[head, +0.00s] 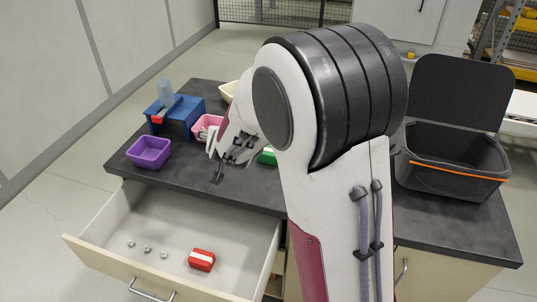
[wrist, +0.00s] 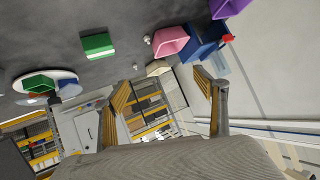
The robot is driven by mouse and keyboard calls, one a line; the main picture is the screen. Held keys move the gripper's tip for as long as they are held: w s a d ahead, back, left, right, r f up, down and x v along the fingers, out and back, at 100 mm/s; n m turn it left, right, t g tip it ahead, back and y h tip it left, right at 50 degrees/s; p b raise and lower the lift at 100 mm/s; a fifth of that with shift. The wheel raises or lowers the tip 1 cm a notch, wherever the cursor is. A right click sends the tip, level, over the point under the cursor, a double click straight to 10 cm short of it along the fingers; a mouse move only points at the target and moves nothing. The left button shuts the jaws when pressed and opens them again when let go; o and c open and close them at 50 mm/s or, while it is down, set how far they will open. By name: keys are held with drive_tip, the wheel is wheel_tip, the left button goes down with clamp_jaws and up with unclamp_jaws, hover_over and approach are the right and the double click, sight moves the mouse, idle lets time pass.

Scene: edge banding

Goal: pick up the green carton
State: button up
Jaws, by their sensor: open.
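The green carton (head: 267,156) lies on the dark worktop, partly hidden behind my arm in the head view. In the wrist view the green carton (wrist: 98,45) shows whole, with a pale band along it, lying alone on the dark surface. My gripper (head: 222,170) is above the worktop, to the left of the carton in the head view. In the wrist view the two fingers of my gripper (wrist: 163,82) are spread wide with nothing between them. The carton lies beyond the fingertips, up and to the left, apart from them.
A pink bin (head: 207,127), a purple bin (head: 149,152) and a blue stand (head: 178,117) occupy the worktop's left. A dark lidded box (head: 450,165) stands open at right. The open drawer (head: 120,240) holds a red carton (head: 201,260) and several small metal parts. A white oval plate (wrist: 65,77) holds items.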

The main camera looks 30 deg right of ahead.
drive_tip(key=d+f+m+h, duration=0.1)
drive_tip(key=d+f+h, duration=0.1)
drive_tip(key=d+f, duration=0.2)
drive_tip(key=w+d+f+m+g+h, duration=0.1)
drive_tip(key=d+f+h, duration=0.1)
drive_tip(key=d+f, duration=0.2)
drive_tip(key=w+d+f+m+h, duration=0.1)
drive_tip(key=d+f+h, duration=0.1)
drive_tip(key=d+f, duration=0.2)
drive_tip(key=shift+f+h, duration=0.3)
drive_tip(key=shift+f, duration=0.45)
drive_tip(key=shift+s+d+f+g+h, duration=0.15)
drive_tip(key=shift+d+f+g+h, duration=0.15)
drive_tip(key=shift+d, duration=0.05)
drive_tip(key=shift+x, duration=1.3)
drive_tip(key=shift+a, duration=0.1)
drive_tip(key=shift+w+d+f, duration=0.55)
drive_tip(key=shift+w+f, duration=0.15)
drive_tip(key=shift+w, duration=0.2)
drive_tip(key=shift+x, duration=1.45)
